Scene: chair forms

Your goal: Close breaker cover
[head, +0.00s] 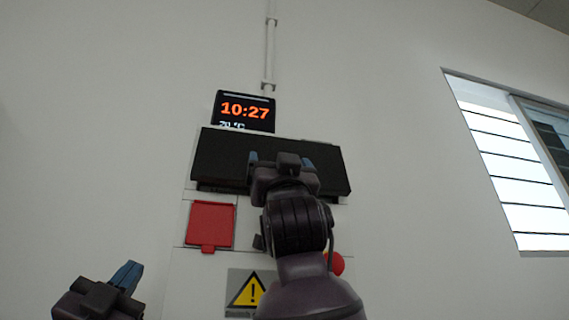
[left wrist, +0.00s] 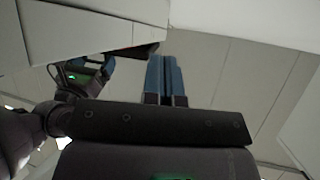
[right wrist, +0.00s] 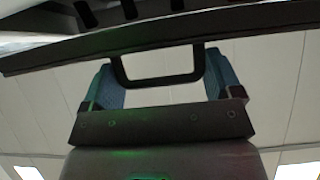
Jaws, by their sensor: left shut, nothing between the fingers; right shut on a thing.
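The breaker cover (head: 225,155) is a wide black panel on the wall unit, below the clock display. It appears raised and standing out from the wall; its exact angle is hard to tell. In the right wrist view, its long edge (right wrist: 40,57) crosses the top, with a black loop handle (right wrist: 158,81) hanging from it. My right gripper (head: 280,158) is at the middle of the cover, its blue fingers pressed against the two outer sides of the handle. My left gripper (head: 131,273) is shut and empty, low at the left, apart from the cover; its fingers touch in the left wrist view (left wrist: 165,75).
A red square flap (head: 210,225) is below the cover at left. A yellow warning sign (head: 247,290) and a red knob (head: 336,263) sit lower, partly behind my right arm. The clock display (head: 245,110) is just above the cover. The wall at left is clear.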

